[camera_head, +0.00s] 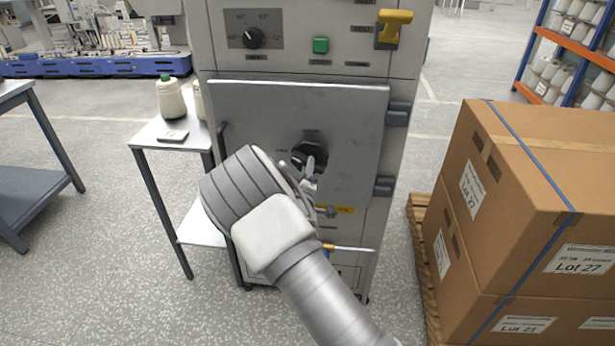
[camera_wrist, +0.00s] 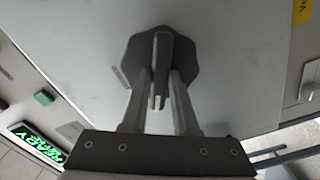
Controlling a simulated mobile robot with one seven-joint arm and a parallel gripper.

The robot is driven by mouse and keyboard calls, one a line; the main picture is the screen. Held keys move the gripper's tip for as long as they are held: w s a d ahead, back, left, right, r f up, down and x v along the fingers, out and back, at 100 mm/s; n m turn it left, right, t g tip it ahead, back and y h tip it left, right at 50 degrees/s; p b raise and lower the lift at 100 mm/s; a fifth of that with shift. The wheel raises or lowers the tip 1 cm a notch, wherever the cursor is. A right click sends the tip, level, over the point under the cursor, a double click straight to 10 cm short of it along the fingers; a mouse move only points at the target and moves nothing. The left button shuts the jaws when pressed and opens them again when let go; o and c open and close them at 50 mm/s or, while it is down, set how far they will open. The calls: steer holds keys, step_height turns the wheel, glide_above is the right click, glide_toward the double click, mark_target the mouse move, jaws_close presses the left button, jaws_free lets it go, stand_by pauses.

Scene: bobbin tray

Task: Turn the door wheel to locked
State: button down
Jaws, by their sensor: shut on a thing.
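The grey cabinet door (camera_head: 250,115) is closed flat against the machine front. The dark door wheel (camera_head: 306,152) sits at the middle of the door, partly hidden by my arm in the head view. In the wrist view the wheel (camera_wrist: 188,60) is a dark lobed knob with a raised bar across its middle. My gripper (camera_wrist: 160,92) is shut on the bar of the door wheel, one finger on each side. In the head view my gripper (camera_head: 307,172) reaches the wheel from below. Labels beside the wheel are too small to read.
A dial (camera_head: 253,38), a green button (camera_head: 320,45) and a yellow handle (camera_head: 394,28) are above the door. Stacked cartons (camera_head: 545,160) on a pallet stand close on the right.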

steer(key=shift+m+b, duration=6)
steer(key=shift+b, duration=0.35)
steer(key=c, duration=0.7)
jaws_free()
